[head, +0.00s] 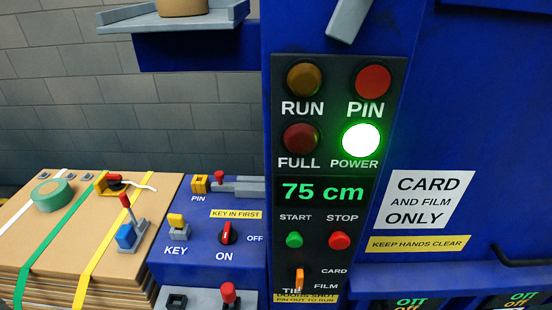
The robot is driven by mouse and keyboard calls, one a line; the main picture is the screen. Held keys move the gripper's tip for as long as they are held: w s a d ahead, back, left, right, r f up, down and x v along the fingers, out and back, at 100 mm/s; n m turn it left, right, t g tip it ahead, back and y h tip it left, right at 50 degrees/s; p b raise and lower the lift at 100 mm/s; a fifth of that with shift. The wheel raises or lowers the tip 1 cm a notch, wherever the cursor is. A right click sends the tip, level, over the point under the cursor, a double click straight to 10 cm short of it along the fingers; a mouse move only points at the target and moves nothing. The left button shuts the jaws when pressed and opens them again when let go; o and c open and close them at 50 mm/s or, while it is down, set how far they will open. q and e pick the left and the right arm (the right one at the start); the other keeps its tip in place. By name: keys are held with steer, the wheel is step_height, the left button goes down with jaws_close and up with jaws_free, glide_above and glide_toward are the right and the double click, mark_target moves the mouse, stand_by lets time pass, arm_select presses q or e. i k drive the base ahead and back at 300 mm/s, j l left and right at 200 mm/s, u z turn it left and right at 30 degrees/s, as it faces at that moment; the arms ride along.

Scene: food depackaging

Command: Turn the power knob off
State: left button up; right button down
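The red power knob (228,233) sits on the blue side panel (190,262), with ON printed below it and OFF to its right. Its grip stands roughly upright in the picture; which label it points to is hard to tell. The round POWER lamp (361,140) on the dark control panel glows bright white-green. Neither of my grippers is in view.
A yellow key piece (178,225) and a yellow pin piece (200,185) are beside the knob. Green START (294,240) and red STOP (340,240) buttons and an orange switch (299,279) are to the right. Strapped cardboard (60,255) lies left.

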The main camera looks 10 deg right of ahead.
mark_target(229, 236)
steer(key=i+j+z, duration=0.2)
steer(key=i+j, duration=0.2)
steer(key=j, duration=0.25)
steer(key=i+j+z, duration=0.15)
steer(key=j, duration=0.2)
steer(key=i+j+z, duration=0.1)
steer(key=i+j, duration=0.15)
steer(key=i+j+z, duration=0.1)
steer(key=j, duration=0.4)
steer(key=i+j+z, duration=0.1)
steer(key=j, duration=0.3)
steer(key=i, duration=0.1)
